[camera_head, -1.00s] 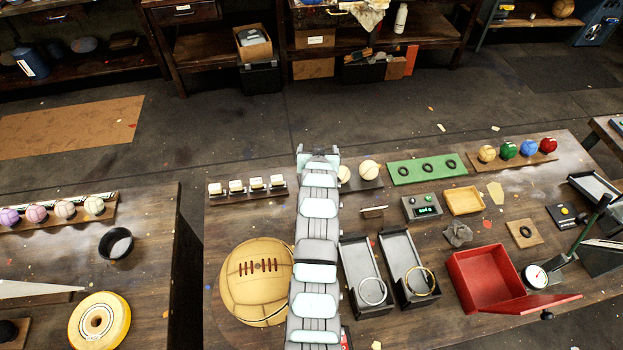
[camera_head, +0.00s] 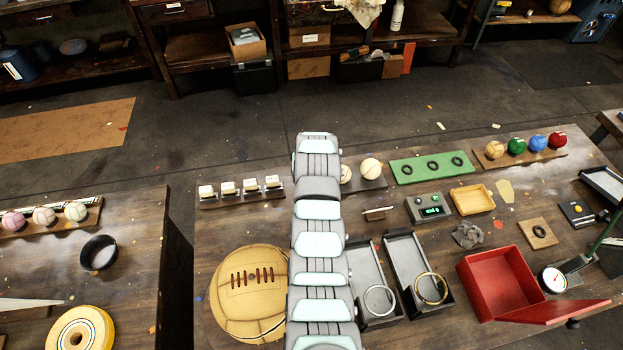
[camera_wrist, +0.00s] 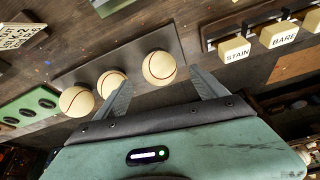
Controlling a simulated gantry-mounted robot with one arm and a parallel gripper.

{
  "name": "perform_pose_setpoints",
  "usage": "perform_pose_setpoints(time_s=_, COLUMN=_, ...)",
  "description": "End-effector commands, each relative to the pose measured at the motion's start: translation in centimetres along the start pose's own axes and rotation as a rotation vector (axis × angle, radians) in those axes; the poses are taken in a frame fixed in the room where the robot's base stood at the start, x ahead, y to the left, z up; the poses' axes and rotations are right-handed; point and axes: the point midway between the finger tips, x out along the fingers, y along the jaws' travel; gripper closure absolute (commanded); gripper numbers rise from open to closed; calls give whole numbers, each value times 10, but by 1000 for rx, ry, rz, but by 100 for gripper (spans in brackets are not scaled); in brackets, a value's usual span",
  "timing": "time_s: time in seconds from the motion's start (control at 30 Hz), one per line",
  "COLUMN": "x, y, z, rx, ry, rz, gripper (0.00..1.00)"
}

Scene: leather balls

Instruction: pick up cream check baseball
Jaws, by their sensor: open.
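Three cream balls with red seams sit in a row on a dark grey plate in the wrist view: a left ball (camera_wrist: 76,101), a middle ball (camera_wrist: 112,84) and a right ball (camera_wrist: 159,68). I cannot tell by look which is the check baseball. My gripper (camera_wrist: 162,80) is open and empty, its two fingers spread either side of the right ball; contact is not visible. The left finger overlaps part of the middle ball. In the head view, two of the balls show right of my arm, one whole (camera_head: 371,169) and one partly covered; the third and my gripper are hidden.
Labelled blocks (camera_head: 239,187) stand on a rack left of the balls in the head view. A green board with black rings (camera_head: 432,167) lies to their right. Two grey trays (camera_head: 417,270), a large tan ball (camera_head: 248,290) and a red box (camera_head: 500,283) are nearer.

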Motion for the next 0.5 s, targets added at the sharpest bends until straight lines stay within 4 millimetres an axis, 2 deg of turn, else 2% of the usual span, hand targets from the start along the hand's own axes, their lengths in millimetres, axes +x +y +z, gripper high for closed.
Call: perform_pose_setpoints(time_s=0.5, x=32, y=0, z=2, rx=-1, ry=-4, rz=1, gripper=18)
